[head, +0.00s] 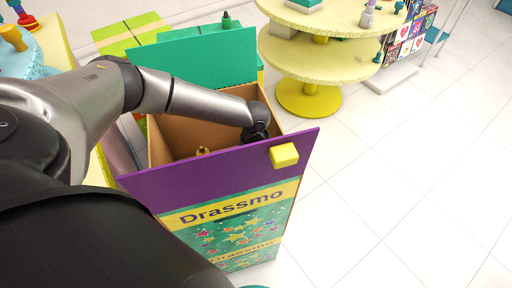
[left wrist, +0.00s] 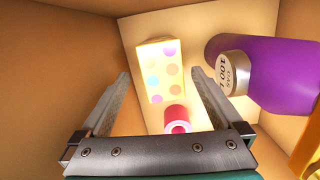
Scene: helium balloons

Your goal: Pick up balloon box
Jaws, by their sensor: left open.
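A small pale yellow box with coloured dots (left wrist: 158,70), which looks like the balloon box, lies at the bottom of the large carton in the left wrist view. My left gripper (left wrist: 158,75) is open above it, with one finger on each side in the picture and nothing in its grasp. A gap seems to remain between the fingers and the box. In the head view my left arm reaches into the carton (head: 226,238); the gripper and the dotted box are hidden there. My right gripper does not show.
Inside the carton, a red-pink spool (left wrist: 177,119) sits just below the dotted box, and a purple gas cylinder (left wrist: 268,72) lies to the right. Brown carton walls surround my gripper. A round yellow display stand (head: 310,98) is behind; white floor at right is clear.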

